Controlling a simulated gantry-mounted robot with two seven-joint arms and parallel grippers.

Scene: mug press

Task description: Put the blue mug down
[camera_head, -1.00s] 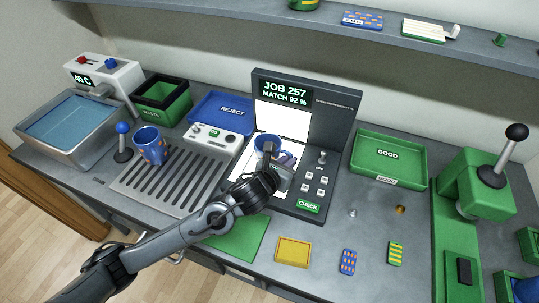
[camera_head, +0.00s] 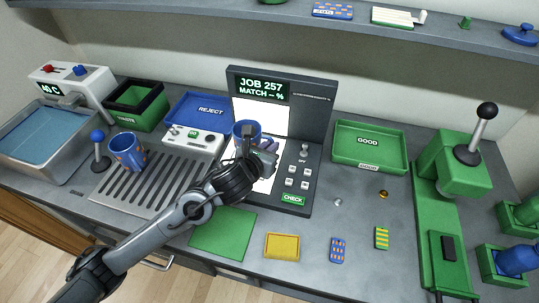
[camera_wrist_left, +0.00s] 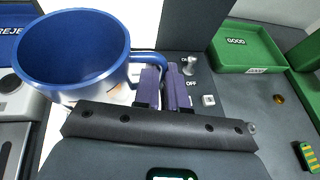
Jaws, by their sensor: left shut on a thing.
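A blue mug (camera_head: 244,131) is at the check station (camera_head: 310,150), in front of its bright white panel. My left gripper (camera_head: 262,150) is shut on this mug's handle. The left wrist view shows the mug (camera_wrist_left: 72,48) upright with its open rim up, and the purple fingers of the gripper (camera_wrist_left: 163,88) closed around the handle. I cannot tell whether its base touches the lit plate. A second blue mug with orange marks (camera_head: 127,152) stands on the slatted rack (camera_head: 150,190) at the left. My right gripper is not in view.
The blue REJECT tray (camera_head: 196,108) is behind left, and the green GOOD tray (camera_head: 370,140) is to the right. A green press (camera_head: 450,170) stands far right. A green mat (camera_head: 222,232), yellow tray (camera_head: 282,246) and small patterned pads lie in front.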

